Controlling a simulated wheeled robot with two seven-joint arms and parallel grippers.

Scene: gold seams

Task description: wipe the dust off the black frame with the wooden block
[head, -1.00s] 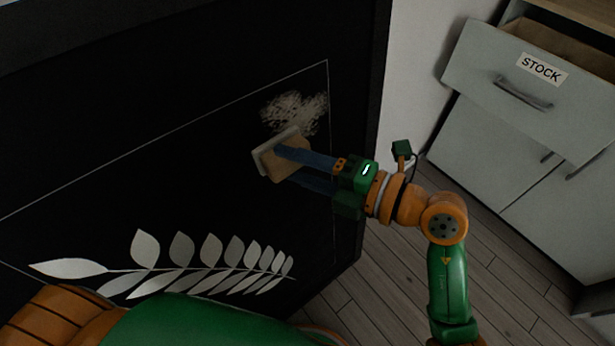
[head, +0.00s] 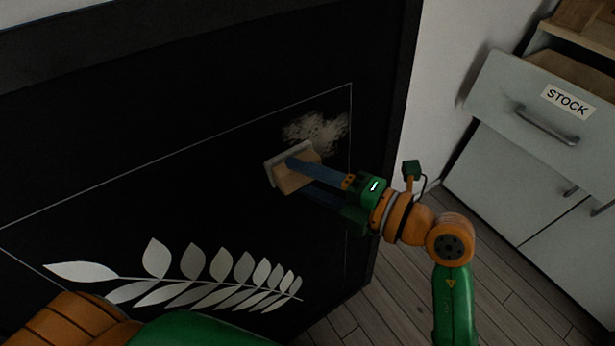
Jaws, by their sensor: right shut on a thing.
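The black frame (head: 200,80) is a large dark panel filling the left and middle of the head view, with a thin white outline and a white leaf drawing (head: 180,278). A pale patch of dust (head: 316,131) lies on it near the outline's upper right corner. The wooden block (head: 297,180), with a pale pad on its far side, is in my right gripper (head: 300,178), just below and left of the dust. I cannot tell whether the pad touches the panel. The gripper's blue fingers are shut on the block. My left gripper is not in view.
A grey cabinet (head: 500,190) stands at the right. Its top drawer, labelled STOCK (head: 567,102), is pulled open. A pale wall and wooden floor (head: 410,300) lie between panel and cabinet.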

